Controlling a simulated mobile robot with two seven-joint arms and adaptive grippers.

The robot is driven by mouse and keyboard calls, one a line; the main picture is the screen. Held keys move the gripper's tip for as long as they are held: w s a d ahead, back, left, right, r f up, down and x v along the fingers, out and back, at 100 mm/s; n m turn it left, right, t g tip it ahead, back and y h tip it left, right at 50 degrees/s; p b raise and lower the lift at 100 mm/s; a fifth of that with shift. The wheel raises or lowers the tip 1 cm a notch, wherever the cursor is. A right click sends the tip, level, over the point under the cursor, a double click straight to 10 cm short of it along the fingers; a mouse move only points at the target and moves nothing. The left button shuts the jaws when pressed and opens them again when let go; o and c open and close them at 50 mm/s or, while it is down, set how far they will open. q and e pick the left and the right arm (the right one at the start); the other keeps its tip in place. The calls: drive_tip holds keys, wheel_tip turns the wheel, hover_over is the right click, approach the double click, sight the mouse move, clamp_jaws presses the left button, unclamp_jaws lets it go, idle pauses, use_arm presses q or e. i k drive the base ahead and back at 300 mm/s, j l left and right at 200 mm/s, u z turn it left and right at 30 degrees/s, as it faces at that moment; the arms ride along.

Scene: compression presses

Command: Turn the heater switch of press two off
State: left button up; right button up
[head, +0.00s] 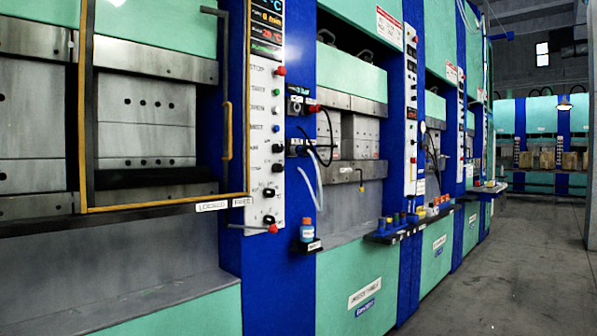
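A row of green and blue presses runs away to the right in the head view. A small red-tipped piece (277,227) sits at the panel's bottom. A second control panel (411,110) is on the press farther along. I cannot read which press is number two or which switch is the heater's. Neither of my grippers is in view.
A yellow-edged guard frame (165,204) with a yellow handle (227,130) covers the nearest press. A small bottle (307,230) stands on a bracket by the blue column. A shelf of small items (400,233) juts out farther along. The grey floor (500,285) at right is clear.

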sight(276, 167)
drive_tip(key=i+l, duration=0.85)
drive_tip(key=l, duration=0.15)
